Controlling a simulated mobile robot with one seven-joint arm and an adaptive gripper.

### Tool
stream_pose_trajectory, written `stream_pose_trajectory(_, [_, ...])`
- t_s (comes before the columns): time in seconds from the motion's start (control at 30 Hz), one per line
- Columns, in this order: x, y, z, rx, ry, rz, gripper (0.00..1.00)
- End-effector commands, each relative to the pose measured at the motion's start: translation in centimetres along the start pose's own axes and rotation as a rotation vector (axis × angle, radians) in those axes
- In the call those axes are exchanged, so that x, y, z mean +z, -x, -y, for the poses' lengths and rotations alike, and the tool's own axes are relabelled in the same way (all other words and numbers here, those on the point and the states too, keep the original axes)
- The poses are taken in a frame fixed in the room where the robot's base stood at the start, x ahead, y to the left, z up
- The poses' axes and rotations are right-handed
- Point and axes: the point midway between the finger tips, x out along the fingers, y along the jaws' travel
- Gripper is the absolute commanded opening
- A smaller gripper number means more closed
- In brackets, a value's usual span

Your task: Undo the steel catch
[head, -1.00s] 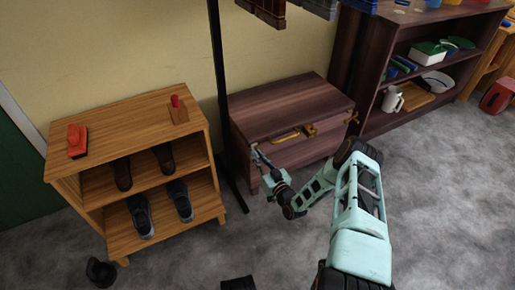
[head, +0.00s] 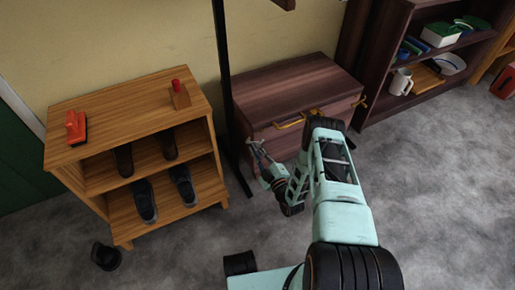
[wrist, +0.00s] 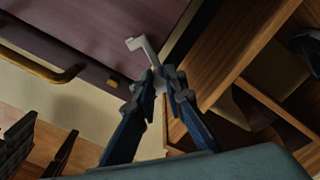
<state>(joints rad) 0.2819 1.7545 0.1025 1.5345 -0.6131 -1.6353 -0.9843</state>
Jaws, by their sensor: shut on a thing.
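The steel catch (wrist: 146,54) is a grey bent lever on the dark wooden chest (head: 290,85), at the left part of its front. In the wrist view its free hooked end points up and left, beyond my fingertips. My gripper (wrist: 160,78) is shut on the lower part of the lever. In the head view my gripper (head: 256,148) is at the chest's front left, and the catch is too small there to make out clearly. A brass handle (wrist: 45,72) runs along the chest front beside the catch.
A light wooden shoe rack (head: 100,105) stands left of the chest, with a dark post (head: 221,80) between them. A dark shelf unit (head: 395,50) stands to the right. Grey floor (head: 440,190) is clear at the right. A dark shoe (head: 106,256) lies at front left.

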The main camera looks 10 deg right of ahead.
Motion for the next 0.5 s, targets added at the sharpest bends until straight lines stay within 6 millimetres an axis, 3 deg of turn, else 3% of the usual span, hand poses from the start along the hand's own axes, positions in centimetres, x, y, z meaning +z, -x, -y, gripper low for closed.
stream_pose_trajectory(0.5, [0.76,0.16,0.93,-0.002,0.215,0.003,0.00])
